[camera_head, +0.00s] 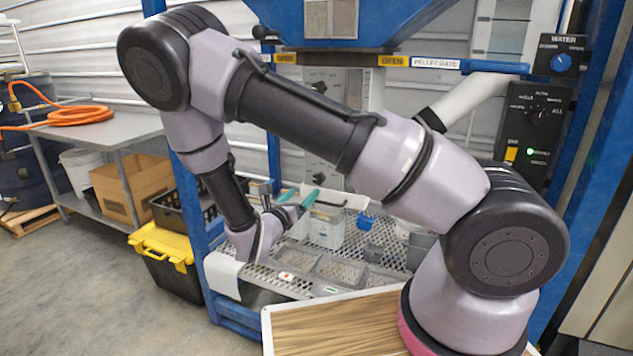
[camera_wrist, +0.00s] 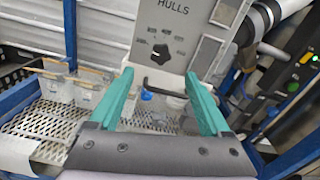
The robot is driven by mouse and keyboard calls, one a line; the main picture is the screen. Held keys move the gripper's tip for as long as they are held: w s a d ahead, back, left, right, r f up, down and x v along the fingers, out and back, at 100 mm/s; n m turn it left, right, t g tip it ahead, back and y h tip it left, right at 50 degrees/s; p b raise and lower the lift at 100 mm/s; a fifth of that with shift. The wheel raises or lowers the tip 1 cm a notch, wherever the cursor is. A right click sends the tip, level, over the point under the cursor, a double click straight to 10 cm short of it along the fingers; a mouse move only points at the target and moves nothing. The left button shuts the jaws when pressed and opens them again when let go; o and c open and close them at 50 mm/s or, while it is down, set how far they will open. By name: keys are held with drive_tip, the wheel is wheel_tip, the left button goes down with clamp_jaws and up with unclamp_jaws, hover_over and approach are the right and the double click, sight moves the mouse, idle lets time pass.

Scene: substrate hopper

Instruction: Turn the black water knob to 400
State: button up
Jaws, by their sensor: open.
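In the wrist view a black knob (camera_wrist: 160,52) sits on a light grey panel (camera_wrist: 178,70) marked HULLS, with small labels around it that are too small to read. In the head view the box marked WATER (camera_head: 563,42) at the upper right carries a blue knob (camera_head: 561,62); I cannot make out a black knob marked WATER or a 400 mark. My gripper (camera_head: 300,199) is open and empty, low over the mesh shelf. Its teal fingers also show in the wrist view (camera_wrist: 159,76), apart from the panel, with the HULLS knob framed between and beyond them.
A black control box (camera_head: 535,125) with a selector and green light hangs below the WATER box. Bins and trays stand on the mesh shelf (camera_head: 345,272). Blue frame posts (camera_head: 190,205) bound the shelf. A yellow-lidded tote (camera_head: 163,243) stands at left; floor beside it is clear.

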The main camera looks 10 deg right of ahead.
sight(317, 180)
drive_tip(key=x, duration=1)
drive_tip(key=shift+w+d, duration=0.1)
clamp_jaws()
drive_tip(key=shift+m, duration=0.4)
drive_tip(key=m, duration=0.3)
drive_tip(key=shift+m, duration=0.4)
drive_tip(key=m, duration=0.3)
drive_tip(key=shift+m, duration=0.3)
drive_tip(key=m, duration=0.4)
drive_tip(key=shift+f+m, duration=0.1)
drive_tip(key=shift+m, duration=1.7)
